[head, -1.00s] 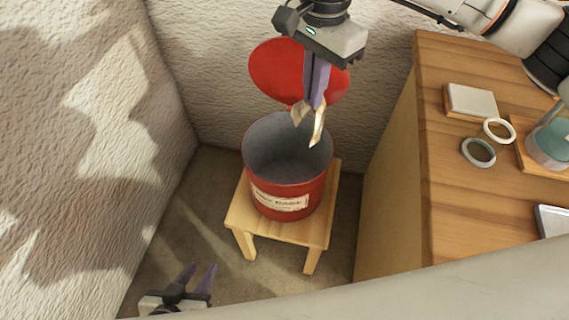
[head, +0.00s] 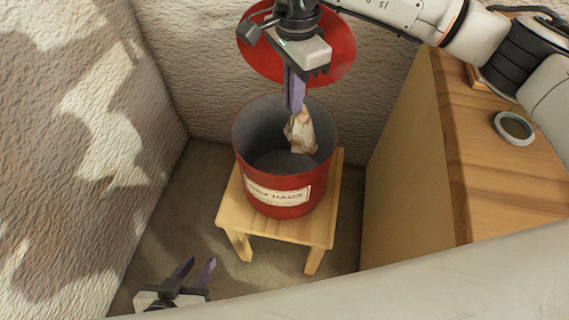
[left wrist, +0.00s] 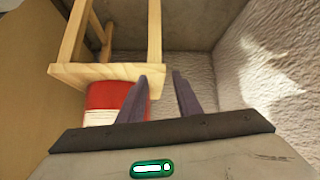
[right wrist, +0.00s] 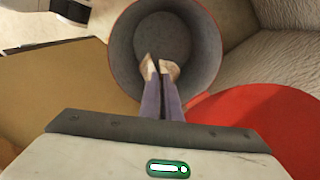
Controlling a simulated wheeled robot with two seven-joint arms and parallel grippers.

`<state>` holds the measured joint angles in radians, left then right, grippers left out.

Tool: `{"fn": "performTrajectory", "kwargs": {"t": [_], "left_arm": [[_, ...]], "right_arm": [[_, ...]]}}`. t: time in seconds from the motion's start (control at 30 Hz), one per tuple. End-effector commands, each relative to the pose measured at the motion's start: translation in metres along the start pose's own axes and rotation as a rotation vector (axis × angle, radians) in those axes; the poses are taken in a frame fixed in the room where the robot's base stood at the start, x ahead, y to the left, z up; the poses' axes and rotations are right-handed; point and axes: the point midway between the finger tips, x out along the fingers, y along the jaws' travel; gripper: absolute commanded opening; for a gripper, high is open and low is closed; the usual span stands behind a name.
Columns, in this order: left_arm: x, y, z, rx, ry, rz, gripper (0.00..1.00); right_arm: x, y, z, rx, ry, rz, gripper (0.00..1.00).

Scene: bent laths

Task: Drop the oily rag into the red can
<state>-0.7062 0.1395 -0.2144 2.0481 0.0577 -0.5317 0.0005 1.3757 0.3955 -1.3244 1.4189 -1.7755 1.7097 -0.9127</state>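The red can (head: 264,188) stands open on a small wooden stool, its grey inside showing; it also shows in the right wrist view (right wrist: 122,60). Its round red lid (head: 338,55) is tilted up behind the opening. The oily rag (head: 302,134), cream with brown stains, hangs at the mouth of the can from my right gripper (head: 295,108). In the right wrist view the fingers are closed together on the rag (right wrist: 171,69) over the opening. My left gripper (head: 193,268) is open and empty, low at the front left, apart from the can.
The stool (head: 290,229) stands on the floor between a rough wall (head: 60,150) at left and a wooden cabinet (head: 405,170) at right. A ring-shaped item (head: 513,128) lies on the cabinet top. A pale bar (head: 400,285) crosses the front.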

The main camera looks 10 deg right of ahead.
Motion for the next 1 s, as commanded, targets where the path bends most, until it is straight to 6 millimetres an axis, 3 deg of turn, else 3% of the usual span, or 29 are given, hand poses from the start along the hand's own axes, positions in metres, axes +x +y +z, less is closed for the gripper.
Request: {"fn": "performTrajectory", "kwargs": {"t": [0.03, 0.2, 0.53, 0.67, 0.87, 1.0], "left_arm": [[0.005, -0.001, 0.005, 0.0, 0.001, 0.0, 0.31], [0.008, -0.002, 0.004, -0.002, 0.012, 0.002, 0.31], [0.006, -0.002, 0.0, -0.005, 0.021, 0.003, 0.31], [0.006, -0.002, 0.001, -0.005, 0.019, 0.003, 0.31], [0.007, -0.002, 0.003, -0.005, 0.017, 0.002, 0.31], [0.007, -0.002, 0.003, -0.005, 0.017, 0.002, 0.31]], "right_arm": [[0.011, 0.0, 0.0, 0.001, 0.0, 0.002, 0.0], [0.026, 0.0, 0.0, 0.001, 0.0, -0.001, 0.0], [0.029, 0.0, 0.0, 0.0, 0.0, -0.001, 0.0], [0.029, 0.0, 0.0, 0.0, 0.0, -0.001, 0.25], [0.029, 0.0, 0.0, 0.0, 0.0, -0.001, 0.25], [0.029, 0.0, 0.0, 0.0, 0.0, -0.001, 0.46]]}}
